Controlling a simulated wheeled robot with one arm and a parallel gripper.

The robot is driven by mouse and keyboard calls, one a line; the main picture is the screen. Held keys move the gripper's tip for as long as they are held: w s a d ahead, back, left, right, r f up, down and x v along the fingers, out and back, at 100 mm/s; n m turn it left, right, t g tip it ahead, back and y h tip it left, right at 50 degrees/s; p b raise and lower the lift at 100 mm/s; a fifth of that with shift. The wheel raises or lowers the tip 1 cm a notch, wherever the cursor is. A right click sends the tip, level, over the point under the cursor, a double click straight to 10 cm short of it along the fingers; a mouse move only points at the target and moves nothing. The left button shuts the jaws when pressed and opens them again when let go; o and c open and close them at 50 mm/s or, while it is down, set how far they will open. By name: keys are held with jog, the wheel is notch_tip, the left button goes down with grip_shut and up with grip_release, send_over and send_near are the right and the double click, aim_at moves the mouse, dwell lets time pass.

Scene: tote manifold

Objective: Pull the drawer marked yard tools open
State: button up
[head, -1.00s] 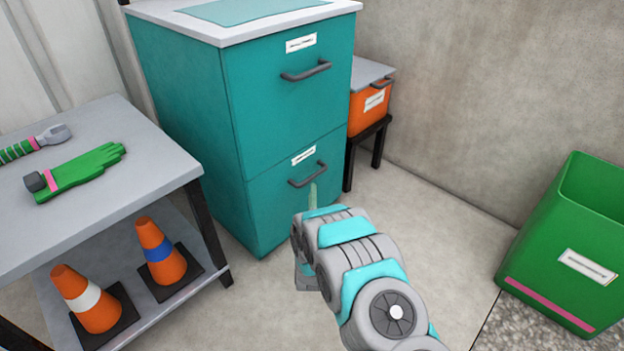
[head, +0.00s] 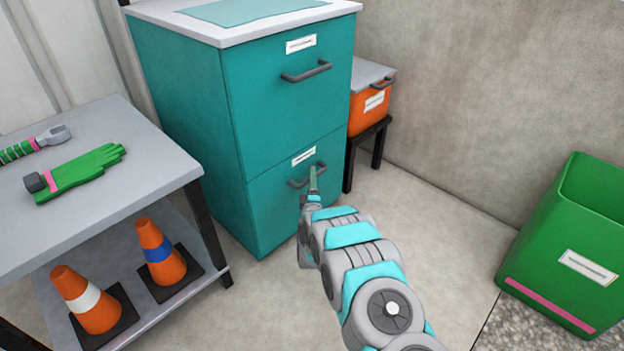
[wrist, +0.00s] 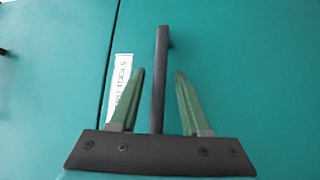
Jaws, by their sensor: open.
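The teal cabinet (head: 185,120) has two drawers, both shut. The lower drawer (head: 285,213) carries a white label (head: 303,156), too small to read in the head view. The drawer's dark bar handle (head: 297,184) also shows in the wrist view (wrist: 162,70). My gripper (wrist: 158,78) is open, one green finger on each side of the handle, with a gap to both. In the head view my gripper (head: 313,178) is at the lower drawer's front.
The upper drawer (head: 290,100) has its own handle and label. A grey table (head: 150,150) with a glove, a tool and cones stands at left. An orange box (head: 368,115) sits on a dark stool behind right. A green bin (head: 560,240) stands right. Floor between is clear.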

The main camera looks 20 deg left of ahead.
jog(key=shift+c, duration=0.2)
grip_shut()
dwell(1.1)
